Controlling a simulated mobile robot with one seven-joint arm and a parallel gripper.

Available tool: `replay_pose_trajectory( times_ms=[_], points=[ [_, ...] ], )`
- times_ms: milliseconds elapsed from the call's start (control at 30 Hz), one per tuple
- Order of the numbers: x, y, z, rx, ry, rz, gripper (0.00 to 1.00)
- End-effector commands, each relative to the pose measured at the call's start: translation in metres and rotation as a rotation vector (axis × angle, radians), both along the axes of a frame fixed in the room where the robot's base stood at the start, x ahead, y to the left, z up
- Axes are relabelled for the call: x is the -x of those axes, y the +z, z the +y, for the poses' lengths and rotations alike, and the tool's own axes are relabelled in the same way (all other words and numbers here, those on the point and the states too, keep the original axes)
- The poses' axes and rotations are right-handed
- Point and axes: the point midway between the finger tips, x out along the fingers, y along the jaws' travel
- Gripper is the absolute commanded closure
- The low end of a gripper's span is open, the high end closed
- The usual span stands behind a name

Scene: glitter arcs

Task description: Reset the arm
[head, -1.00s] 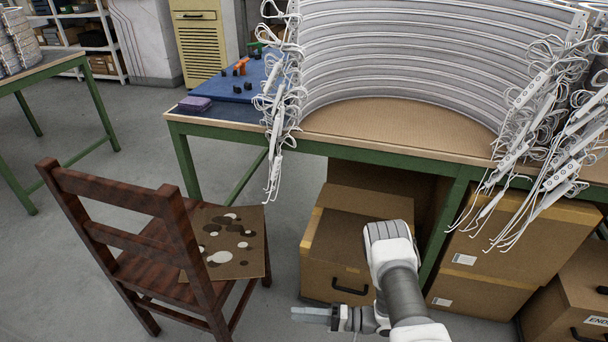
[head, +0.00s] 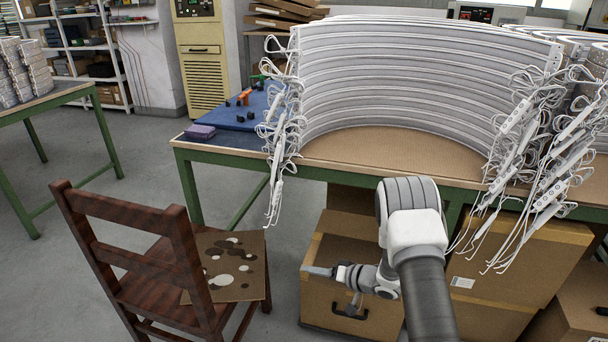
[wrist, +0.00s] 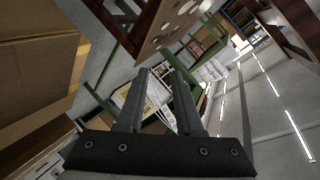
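My gripper (head: 322,271) is in the head view in front of the cardboard box under the workbench, pointing left toward the chair. In the wrist view my gripper (wrist: 160,75) shows two parallel dark fingers with a gap between them and nothing held. My arm (head: 415,235) is bent, with its elbow raised in front of the bench edge. The fingers touch nothing that I can see.
A wooden chair (head: 135,275) with a spotted board (head: 228,292) on its seat stands left of my gripper. The green-framed workbench (head: 390,160) carries curved white strips (head: 410,85) with hanging cables. Cardboard boxes (head: 335,310) sit underneath.

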Motion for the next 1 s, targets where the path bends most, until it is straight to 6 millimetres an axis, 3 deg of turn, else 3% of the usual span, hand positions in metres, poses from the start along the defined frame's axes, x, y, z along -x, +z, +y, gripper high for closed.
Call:
replay_pose_trajectory(
  times_ms=[33, 200, 467, 767, 1000],
  points=[
    [-0.014, 0.022, -0.006, 0.052, -0.035, -0.043, 0.65],
    [-0.046, 0.081, -0.033, 0.227, -0.156, -0.143, 0.65],
    [-0.058, 0.175, -0.078, 0.465, -0.328, -0.221, 0.65],
    [-0.020, 0.269, -0.123, 0.682, -0.490, -0.203, 0.65],
    [0.044, 0.323, -0.146, 0.804, -0.563, -0.123, 0.65]
  ],
)
